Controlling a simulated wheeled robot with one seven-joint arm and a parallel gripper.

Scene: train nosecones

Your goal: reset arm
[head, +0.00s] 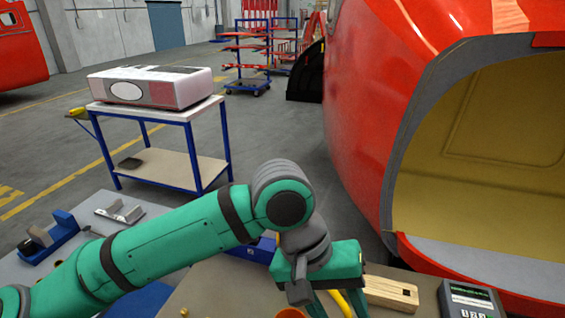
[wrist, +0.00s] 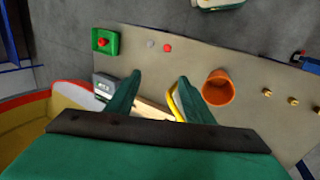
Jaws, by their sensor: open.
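My green arm reaches across the lower part of the head view, with my gripper (head: 318,302) pointing down over the workbench (head: 225,285). In the wrist view the two green fingers of my gripper (wrist: 159,77) stand apart, with nothing held between them. Beyond them lies the beige bench top (wrist: 240,62). A wooden block (head: 390,293) lies right of the gripper in the head view; it shows partly behind the fingers in the wrist view (wrist: 151,108). A yellow curved item (wrist: 174,106) is partly hidden by a finger.
An orange cup (wrist: 218,88) and brass pieces (wrist: 267,92) stand on the bench. A green box with a red button (wrist: 105,40) sits near its edge. A handheld meter (head: 470,300) lies at right. The red nosecone (head: 365,110) rises close by; a blue-framed table (head: 160,114) stands behind.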

